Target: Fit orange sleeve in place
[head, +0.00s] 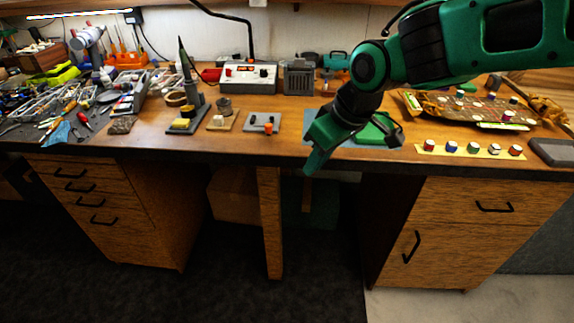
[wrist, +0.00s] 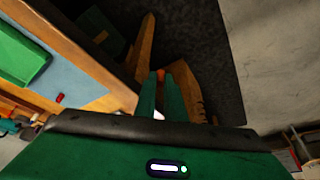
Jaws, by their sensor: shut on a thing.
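My gripper (head: 311,166) points down and left, just off the front edge of the workbench in the head view. In the wrist view its two green fingers (wrist: 161,85) are close together, with a small orange piece, seemingly the orange sleeve (wrist: 160,74), between their tips. The held piece is hidden in the head view. A light grey plate (head: 254,121) with small dark fittings lies on the bench left of my gripper. Another orange piece (head: 268,129) stands at this plate's front.
A green block (head: 378,129) lies on a blue-grey mat (wrist: 75,82) beside my forearm. Several coloured caps sit on a pale strip (head: 433,151) to the right. A wooden block with a white piece (head: 222,120) and a black stand (head: 188,118) are left of the plate.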

